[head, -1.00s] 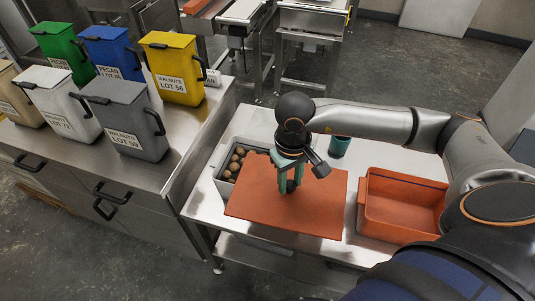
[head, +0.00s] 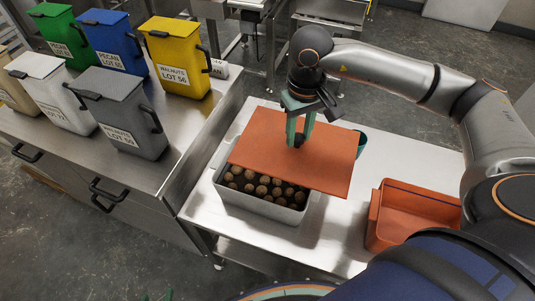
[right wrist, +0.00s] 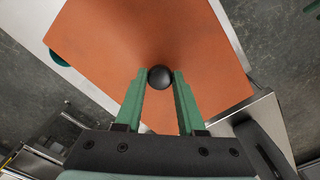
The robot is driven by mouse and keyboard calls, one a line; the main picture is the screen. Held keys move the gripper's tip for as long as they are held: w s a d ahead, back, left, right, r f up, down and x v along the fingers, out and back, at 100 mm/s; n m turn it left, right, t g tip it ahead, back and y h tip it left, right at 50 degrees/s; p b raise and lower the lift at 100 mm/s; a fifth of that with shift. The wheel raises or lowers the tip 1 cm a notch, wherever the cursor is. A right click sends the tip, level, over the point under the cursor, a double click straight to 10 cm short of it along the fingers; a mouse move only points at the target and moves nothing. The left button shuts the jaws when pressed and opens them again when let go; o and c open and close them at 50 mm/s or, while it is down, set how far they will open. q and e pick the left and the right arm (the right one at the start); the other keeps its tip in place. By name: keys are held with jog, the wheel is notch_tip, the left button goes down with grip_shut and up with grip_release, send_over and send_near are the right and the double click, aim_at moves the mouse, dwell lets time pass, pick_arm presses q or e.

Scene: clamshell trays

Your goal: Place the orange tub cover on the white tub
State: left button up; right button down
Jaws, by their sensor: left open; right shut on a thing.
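The orange tub cover (head: 292,160) is a flat sheet with a dark round knob (right wrist: 160,77). My right gripper (head: 298,138) is shut on the knob, one green finger on each side in the right wrist view (right wrist: 160,85). The white tub (head: 258,206), full of brown round walnuts, stands on the table. The cover hangs over the tub's back and right part, slightly askew. The front rows of walnuts show; the tub's back is hidden. Whether cover and rim touch I cannot tell. Green tips of my left gripper (head: 157,296) show at the bottom edge, apart and empty.
An orange bin (head: 410,222) stands at the right of the white table (head: 340,240). A green cup (head: 361,142) is partly hidden behind the cover. Labelled lidded bins, such as the grey one (head: 125,120), stand on the steel counter at left.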

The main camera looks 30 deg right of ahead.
aim_at(269, 144)
jog(key=w+a+f, duration=0.1)
jog(key=f, duration=0.1)
jog(key=w+a+f, duration=0.1)
jog(key=a+f, duration=0.1)
jog(key=w+a+f, duration=0.1)
jog(key=a+f, duration=0.1)
jog(key=shift+w+a+f+p, duration=0.25)
jog(key=shift+w+p, duration=0.1)
jog(key=shift+p, duration=0.05)
notch_tip(269, 144, down, 3)
jog(key=shift+w+a+f+p, duration=0.1)
jog(key=shift+f+p, duration=0.1)
jog(key=shift+p, duration=0.15)
jog(key=shift+f+b, duration=0.35)
jog(key=shift+b, duration=0.1)
jog(key=c, duration=0.5)
grip_release()
jog(key=shift+r, duration=0.1)
